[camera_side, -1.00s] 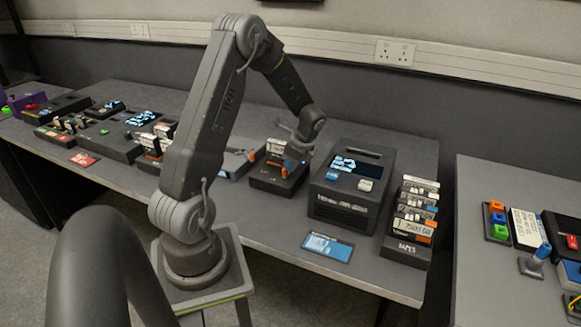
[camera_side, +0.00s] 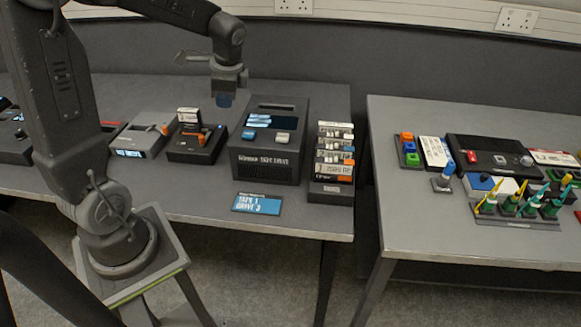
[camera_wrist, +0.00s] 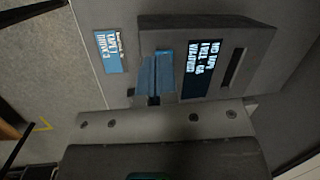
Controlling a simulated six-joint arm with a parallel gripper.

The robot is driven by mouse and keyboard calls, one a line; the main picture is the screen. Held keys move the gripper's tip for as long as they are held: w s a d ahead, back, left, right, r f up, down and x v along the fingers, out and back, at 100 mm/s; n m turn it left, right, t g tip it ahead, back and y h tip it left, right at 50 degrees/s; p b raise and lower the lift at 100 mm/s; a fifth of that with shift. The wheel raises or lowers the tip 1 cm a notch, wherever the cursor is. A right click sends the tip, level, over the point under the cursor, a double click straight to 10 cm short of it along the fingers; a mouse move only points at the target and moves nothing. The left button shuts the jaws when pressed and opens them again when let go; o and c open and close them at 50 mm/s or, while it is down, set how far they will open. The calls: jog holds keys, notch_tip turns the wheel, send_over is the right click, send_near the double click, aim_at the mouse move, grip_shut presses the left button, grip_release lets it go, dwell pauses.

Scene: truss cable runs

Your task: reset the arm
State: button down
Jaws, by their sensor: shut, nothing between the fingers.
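My gripper (camera_side: 225,99) hangs above the table, pointing down, just left of the top of a dark box marked as a tape drive (camera_side: 266,157). Its blue fingertips are together with nothing between them. In the wrist view the two blue fingers (camera_wrist: 155,76) lie side by side in front of the drive (camera_wrist: 210,32), whose lit screen shows beside them. They look clear of the table, but the exact gap to the drive cannot be told.
A small dark station (camera_side: 197,150) with an orange lever and a white-labelled cartridge stands left of the drive. A rack of tapes (camera_side: 332,165) stands right of it, and a blue-screened card (camera_side: 257,204) lies in front. A second table (camera_side: 430,215) with small items is farther right.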

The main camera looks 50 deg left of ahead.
jog(key=s+d+r+n+t+h, duration=0.1)
jog(key=s+d+r+n+t, duration=0.2)
jog(key=s+d, duration=0.3)
jog(key=s+d+r+n+t+h, duration=0.2)
jog(key=s+d, duration=0.3)
jog(key=d, duration=0.9)
jog(key=shift+s+r+n+t, duration=0.4)
jog(key=shift+r+n+t, duration=0.2)
jog(key=shift+r+n, duration=0.25)
